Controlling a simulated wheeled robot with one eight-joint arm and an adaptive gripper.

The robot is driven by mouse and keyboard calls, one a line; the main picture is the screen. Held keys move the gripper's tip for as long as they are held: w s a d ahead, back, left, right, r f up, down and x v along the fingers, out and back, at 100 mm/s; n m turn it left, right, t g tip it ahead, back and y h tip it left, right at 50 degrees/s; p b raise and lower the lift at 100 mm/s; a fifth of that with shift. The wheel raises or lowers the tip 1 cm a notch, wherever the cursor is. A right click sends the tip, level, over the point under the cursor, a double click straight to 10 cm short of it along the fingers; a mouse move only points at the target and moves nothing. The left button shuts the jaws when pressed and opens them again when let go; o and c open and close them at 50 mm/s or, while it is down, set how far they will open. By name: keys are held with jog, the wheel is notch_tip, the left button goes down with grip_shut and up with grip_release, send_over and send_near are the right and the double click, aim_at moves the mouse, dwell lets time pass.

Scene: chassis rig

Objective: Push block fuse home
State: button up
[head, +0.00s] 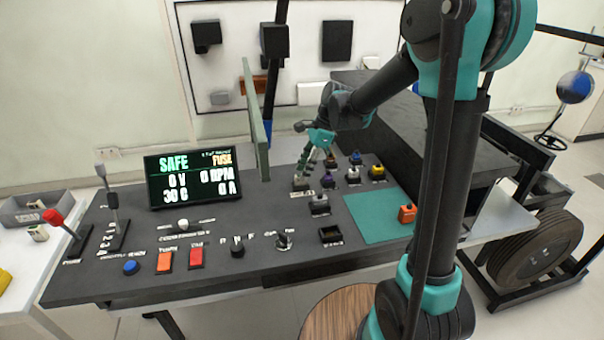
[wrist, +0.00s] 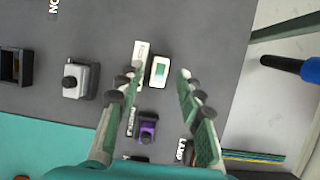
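A small pale block with a green window, which looks like the block fuse (wrist: 160,71), sits on the dark panel beside a white label strip (wrist: 140,63) in the wrist view. Whether it is fully seated cannot be told. My gripper (wrist: 157,82) is open, with its two green fingers apart on either side of the block's line and nothing held between them. In the head view my gripper (head: 302,178) points down close to the panel behind the switch row, and its fingers largely hide the block. The screen (head: 195,177) reads SAFE and FUSE, with 0 V.
Several coloured connectors (head: 354,175) stand right of my gripper, and a grey one (head: 319,205) stands in front. A thin upright green panel (head: 257,120) rises to its left. An orange block (head: 407,213) lies on the teal mat (head: 372,222). Levers (head: 108,200) stand far left.

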jog(key=v, duration=1)
